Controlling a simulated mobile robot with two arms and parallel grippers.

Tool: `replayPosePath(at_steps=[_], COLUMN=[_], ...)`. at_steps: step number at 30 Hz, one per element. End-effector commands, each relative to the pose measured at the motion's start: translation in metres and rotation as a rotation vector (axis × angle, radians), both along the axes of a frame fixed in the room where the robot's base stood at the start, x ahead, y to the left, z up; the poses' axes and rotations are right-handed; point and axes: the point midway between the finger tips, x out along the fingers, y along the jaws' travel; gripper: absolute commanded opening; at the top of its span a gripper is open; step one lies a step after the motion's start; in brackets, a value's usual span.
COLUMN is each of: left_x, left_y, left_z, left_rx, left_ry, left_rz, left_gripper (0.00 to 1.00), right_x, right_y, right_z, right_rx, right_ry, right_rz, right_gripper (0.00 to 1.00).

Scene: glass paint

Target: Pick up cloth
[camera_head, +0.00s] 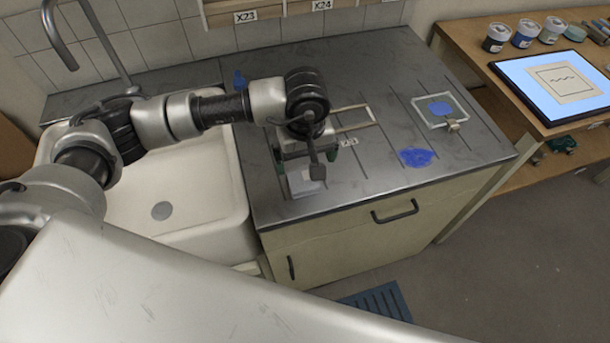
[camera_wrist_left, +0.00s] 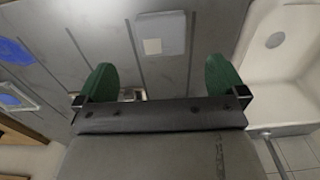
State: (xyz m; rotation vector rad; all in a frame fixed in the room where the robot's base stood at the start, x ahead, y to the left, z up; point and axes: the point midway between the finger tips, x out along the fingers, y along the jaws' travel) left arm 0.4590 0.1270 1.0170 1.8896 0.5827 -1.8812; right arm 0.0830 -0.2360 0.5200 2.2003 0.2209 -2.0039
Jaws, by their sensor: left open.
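The cloth looks like a flat pale grey square (camera_head: 303,184) on the dark metal counter, near its front edge. In the left wrist view the grey cloth (camera_wrist_left: 172,28) lies ahead of the fingers, roughly between their lines, with a lighter square patch on it. My left gripper (camera_head: 306,154) is over the counter, just behind the cloth in the head view. Its green fingers (camera_wrist_left: 161,78) are wide apart with nothing between them, and they look clear of the cloth. The gripper and wrist hide the counter behind the cloth. My right gripper is not in view.
A white sink (camera_head: 215,205) is left of the cloth. To the right, a blue paint spot (camera_head: 416,157) lies on the counter and a glass pane (camera_head: 428,122) with blue paint sits beyond it. A wooden table (camera_head: 478,52) holds jars and a tablet (camera_head: 530,88).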

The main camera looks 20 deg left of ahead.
Motion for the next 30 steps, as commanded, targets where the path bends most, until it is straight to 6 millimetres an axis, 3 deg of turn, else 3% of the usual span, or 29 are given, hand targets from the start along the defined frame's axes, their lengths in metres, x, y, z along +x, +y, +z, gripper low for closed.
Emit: replayPosePath(at_steps=[4, 13, 17, 21, 30], left_x=[-0.001, 0.0, 0.003, 0.003, 0.004], left_y=[0.0, 0.002, 0.006, 0.004, 0.004], left_z=[-0.024, -0.049, -0.068, -0.086, -0.092], left_rx=[-0.001, -0.004, -0.003, -0.006, -0.007], left_ry=[0.007, 0.008, 0.008, 0.004, 0.003], left_rz=[0.001, 0.002, 0.002, 0.001, 0.0], left_gripper=[1.0, 1.0, 1.0, 1.0, 0.97], right_x=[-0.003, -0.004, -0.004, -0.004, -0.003], right_y=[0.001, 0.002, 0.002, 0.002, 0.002], right_z=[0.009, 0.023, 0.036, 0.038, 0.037], right_rx=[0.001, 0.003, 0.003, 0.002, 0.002], right_ry=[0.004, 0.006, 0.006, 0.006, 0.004], right_rz=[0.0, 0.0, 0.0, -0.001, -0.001], right_gripper=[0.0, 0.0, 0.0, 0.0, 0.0])
